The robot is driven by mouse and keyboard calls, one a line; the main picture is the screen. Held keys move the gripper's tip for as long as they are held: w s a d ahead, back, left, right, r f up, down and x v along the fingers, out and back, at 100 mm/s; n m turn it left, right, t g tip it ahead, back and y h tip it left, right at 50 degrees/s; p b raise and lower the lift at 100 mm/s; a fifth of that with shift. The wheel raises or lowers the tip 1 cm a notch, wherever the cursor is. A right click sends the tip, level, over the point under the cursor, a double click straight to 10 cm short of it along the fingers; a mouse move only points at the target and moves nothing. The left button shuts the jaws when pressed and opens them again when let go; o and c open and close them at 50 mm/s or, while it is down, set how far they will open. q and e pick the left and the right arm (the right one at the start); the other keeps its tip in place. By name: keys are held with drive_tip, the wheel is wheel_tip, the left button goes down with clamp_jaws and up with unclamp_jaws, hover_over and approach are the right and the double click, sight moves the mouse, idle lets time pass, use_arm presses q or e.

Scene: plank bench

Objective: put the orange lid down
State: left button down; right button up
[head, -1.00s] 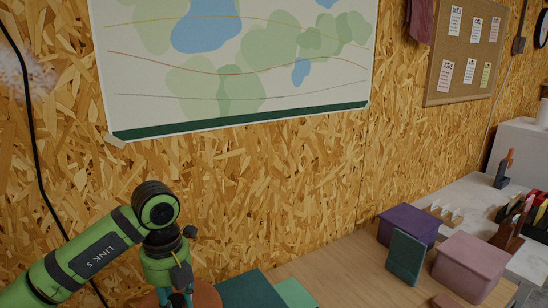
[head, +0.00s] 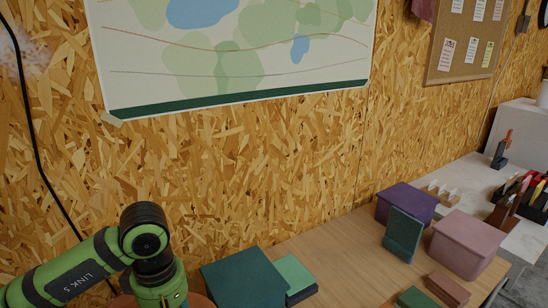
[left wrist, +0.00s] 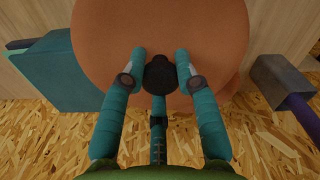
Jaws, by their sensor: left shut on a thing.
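The orange lid (left wrist: 165,25) is a wide round disc with a black knob (left wrist: 158,75) in the left wrist view. My left gripper (left wrist: 158,70) has its teal fingers on either side of the knob and is shut on it. In the head view only slivers of the lid (head: 201,299) show at the bottom edge, beside my left wrist; the fingers are out of that picture. Whether the lid touches anything below is hidden. My right gripper is in neither view.
A dark teal box (head: 243,281) and a green block (head: 295,271) are right of the lid. A mallet (left wrist: 280,82) lies near it in the wrist view. Purple (head: 405,201) and pink (head: 468,243) boxes stand farther right. Bare bench (head: 345,255) lies between; the chipboard wall (head: 250,170) rises behind.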

use_arm(q)
drive_tip(key=m, duration=0.2)
drive_tip(key=s+m, duration=0.1)
drive_tip(key=m, duration=0.1)
drive_tip(key=s+m, duration=0.1)
drive_tip(key=m, duration=0.2)
drive_tip(key=shift+f, duration=0.35)
drive_tip(key=m, duration=0.2)
drive_tip(key=s+m, duration=0.1)
drive_tip(key=m, duration=0.1)
drive_tip(key=shift+s+f, duration=0.1)
drive_tip(key=shift+f, duration=0.05)
drive_tip(key=shift+d, duration=0.2)
